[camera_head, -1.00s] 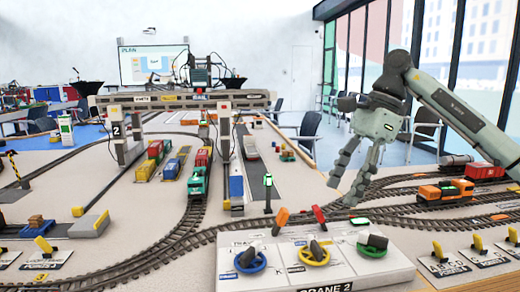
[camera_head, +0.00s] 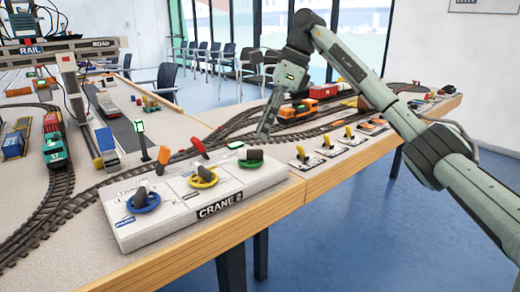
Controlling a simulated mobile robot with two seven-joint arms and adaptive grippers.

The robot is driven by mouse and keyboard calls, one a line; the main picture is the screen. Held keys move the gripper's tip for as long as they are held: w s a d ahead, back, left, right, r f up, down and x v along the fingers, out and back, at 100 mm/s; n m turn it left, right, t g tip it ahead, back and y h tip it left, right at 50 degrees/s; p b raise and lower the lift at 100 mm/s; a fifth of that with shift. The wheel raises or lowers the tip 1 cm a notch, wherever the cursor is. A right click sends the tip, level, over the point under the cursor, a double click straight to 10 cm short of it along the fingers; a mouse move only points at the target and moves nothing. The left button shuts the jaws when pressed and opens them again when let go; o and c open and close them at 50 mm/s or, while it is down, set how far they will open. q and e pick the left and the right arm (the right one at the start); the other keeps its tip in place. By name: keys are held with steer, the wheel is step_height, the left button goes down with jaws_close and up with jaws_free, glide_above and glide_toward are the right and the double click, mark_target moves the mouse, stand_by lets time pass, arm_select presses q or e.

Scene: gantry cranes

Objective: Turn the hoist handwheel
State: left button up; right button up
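The CRANE 2 control box (camera_head: 172,224) stands at the table's front edge. The small labels are too blurred to tell which is the hoist wheel. My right gripper (camera_head: 265,132) points down beyond and just above the green handwheel, seemingly apart from it. Its fingers overlap from this side, so their opening is hidden. My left gripper is out of view.
Red (camera_head: 198,145) and orange levers stand behind the box. Several yellow switch levers (camera_head: 301,152) sit to its right. An orange locomotive (camera_head: 298,111) stands on the tracks beyond my gripper. The gantry crane (camera_head: 68,75) is at the left. Floor is clear before the table.

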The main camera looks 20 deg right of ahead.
mark_target(253, 150)
steer(key=x, duration=0.6)
steer(key=shift+a+f, duration=0.1)
steer(key=shift+c, duration=0.2)
jaws_close()
